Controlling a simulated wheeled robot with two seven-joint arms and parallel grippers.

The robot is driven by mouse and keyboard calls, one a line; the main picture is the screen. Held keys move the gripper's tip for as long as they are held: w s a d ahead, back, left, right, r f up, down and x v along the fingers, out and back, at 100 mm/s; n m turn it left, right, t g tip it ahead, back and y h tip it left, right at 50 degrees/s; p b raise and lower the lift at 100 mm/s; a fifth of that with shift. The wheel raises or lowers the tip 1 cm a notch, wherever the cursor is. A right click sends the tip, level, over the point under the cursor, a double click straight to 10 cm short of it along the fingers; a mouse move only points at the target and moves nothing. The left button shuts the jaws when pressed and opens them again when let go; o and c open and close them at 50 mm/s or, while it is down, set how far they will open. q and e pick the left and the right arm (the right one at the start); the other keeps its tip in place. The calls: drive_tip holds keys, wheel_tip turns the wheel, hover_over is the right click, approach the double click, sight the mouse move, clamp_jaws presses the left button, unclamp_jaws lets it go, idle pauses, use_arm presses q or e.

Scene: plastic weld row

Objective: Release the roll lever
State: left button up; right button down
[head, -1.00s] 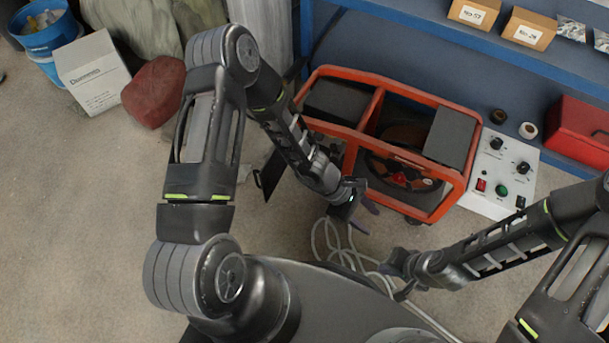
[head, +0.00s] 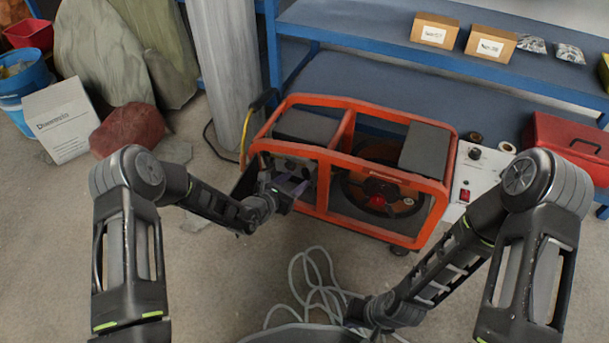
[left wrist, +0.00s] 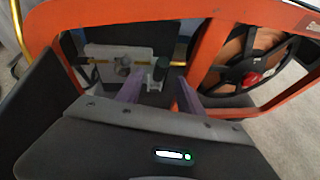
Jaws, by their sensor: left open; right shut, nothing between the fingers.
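The machine with the orange frame (head: 345,155) stands on the floor in front of the blue shelf. In the left wrist view, a small grey lever-like part with a dark knob (left wrist: 161,68) shows inside the frame, beside a pale metal block (left wrist: 110,65); I take it for the roll lever. My left gripper (head: 292,190) is open at the left front of the machine. In the left wrist view its purple fingers (left wrist: 160,94) stand apart either side of the dark knob, with no clear contact. My right gripper (head: 362,312) is shut and empty, low over the floor.
A reel with a red hub (head: 378,191) sits in the frame's right bay. A control box (head: 478,172) stands to its right, partly behind my right arm. Pale hose coils (head: 312,290) lie on the floor. A grey column (head: 220,70) stands behind left.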

sight(306, 174)
use_arm(q)
drive_tip(key=b+x, duration=0.3)
drive_tip(key=x, duration=0.4)
drive_tip(key=shift+s+f, duration=0.1)
drive_tip(key=shift+f, duration=0.05)
drive_tip(key=shift+w+d, duration=0.15)
drive_tip(key=shift+w, duration=0.1)
drive_tip(key=shift+c, duration=0.4)
clamp_jaws()
idle(0.6)
